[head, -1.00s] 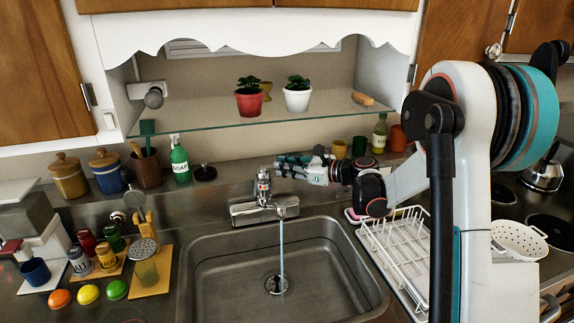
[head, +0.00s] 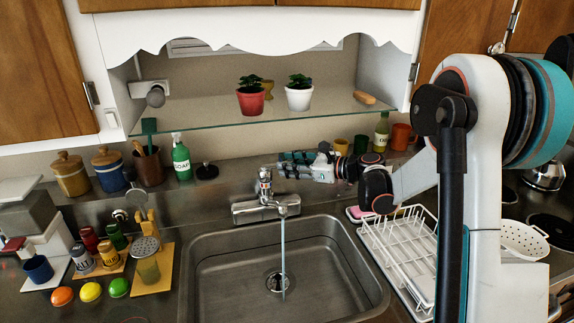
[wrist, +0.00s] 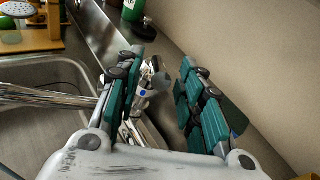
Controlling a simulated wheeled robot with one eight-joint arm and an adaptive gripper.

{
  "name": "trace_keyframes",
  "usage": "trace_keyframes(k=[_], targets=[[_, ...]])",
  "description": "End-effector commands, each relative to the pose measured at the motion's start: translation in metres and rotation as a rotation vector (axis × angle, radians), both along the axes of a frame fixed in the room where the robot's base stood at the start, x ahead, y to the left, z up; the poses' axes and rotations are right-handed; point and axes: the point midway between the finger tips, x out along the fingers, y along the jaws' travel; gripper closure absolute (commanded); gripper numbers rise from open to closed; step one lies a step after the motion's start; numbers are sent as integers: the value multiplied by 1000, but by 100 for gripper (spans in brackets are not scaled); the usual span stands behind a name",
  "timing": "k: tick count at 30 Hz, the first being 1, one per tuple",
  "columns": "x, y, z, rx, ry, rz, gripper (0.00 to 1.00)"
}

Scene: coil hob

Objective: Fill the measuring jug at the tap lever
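The chrome tap (head: 265,205) stands behind the sink (head: 215,250), and a thin stream of water (head: 283,245) runs from its spout into the bare basin. The tap lever (head: 265,176) stands on top of the tap body. My gripper (head: 282,160) is just behind and to the right of the lever in the head view. In the wrist view my gripper (wrist: 158,85) is open, its two teal fingers apart. The tap body (wrist: 147,92) shows between them, nearer the left finger; contact cannot be told. I cannot make out a measuring jug in either view.
A white dish rack (head: 400,250) stands right of the sink. A soap bottle (head: 181,158) and several jars line the back ledge. A glass shelf (head: 330,107) with two potted plants hangs above my gripper.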

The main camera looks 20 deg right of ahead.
Motion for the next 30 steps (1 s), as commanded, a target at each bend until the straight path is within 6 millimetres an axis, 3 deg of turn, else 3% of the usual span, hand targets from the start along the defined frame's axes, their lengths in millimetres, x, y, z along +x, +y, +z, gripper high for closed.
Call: trace_keyframes(k=[15, 30], targets=[[-63, -67, 19, 1, 0, -3, 65], [-72, -75, 22, 0, 0, -1, 65]])
